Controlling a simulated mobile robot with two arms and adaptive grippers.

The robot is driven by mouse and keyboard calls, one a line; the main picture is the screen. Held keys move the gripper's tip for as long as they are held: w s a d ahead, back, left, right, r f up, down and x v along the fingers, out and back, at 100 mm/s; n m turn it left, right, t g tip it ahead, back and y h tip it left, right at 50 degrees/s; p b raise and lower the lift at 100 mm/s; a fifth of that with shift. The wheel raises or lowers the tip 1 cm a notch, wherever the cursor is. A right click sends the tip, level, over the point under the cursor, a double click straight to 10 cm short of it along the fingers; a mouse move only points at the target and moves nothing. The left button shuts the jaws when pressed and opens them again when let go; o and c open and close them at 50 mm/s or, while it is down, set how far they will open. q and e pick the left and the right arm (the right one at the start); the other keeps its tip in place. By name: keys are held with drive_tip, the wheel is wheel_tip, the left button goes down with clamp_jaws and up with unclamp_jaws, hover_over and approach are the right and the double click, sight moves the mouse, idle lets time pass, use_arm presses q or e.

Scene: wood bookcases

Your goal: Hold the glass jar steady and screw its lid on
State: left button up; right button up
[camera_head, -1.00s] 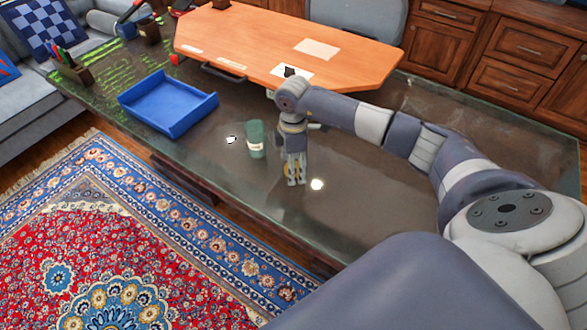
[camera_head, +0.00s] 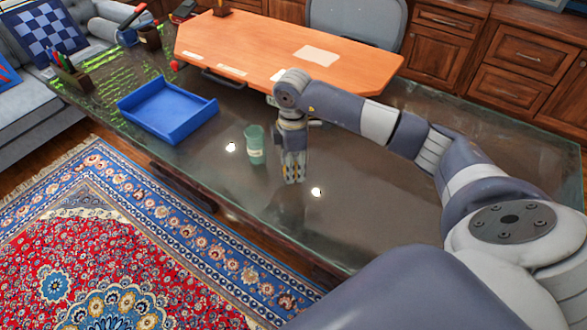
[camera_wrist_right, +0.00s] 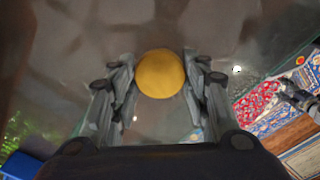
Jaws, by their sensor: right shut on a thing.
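Only a little yellow shows between the fingers in the head view. No left arm shows in the head view. A grey jointed part at the right edge of the wrist view looks like my left gripper (camera_wrist_right: 298,96); its jaws are unclear.
A blue tray (camera_head: 165,110) lies left of the jar. An orange-brown desk board (camera_head: 265,50) with papers lies at the back. Pen holders stand at the far left. The glass top in front of and right of the gripper is clear. A patterned rug (camera_head: 120,230) covers the floor.

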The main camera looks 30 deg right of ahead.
drive_tip(key=s+a, duration=0.3)
drive_tip(key=s, duration=0.1)
drive_tip(key=s+a+b, duration=0.1)
drive_tip(key=s+a, duration=0.2)
drive_tip(key=s+a+r+b, duration=0.1)
drive_tip(key=s+a, duration=0.2)
drive_tip(key=s, duration=0.1)
drive_tip(key=shift+s+r, duration=0.1)
drive_tip(key=shift+s, duration=0.25)
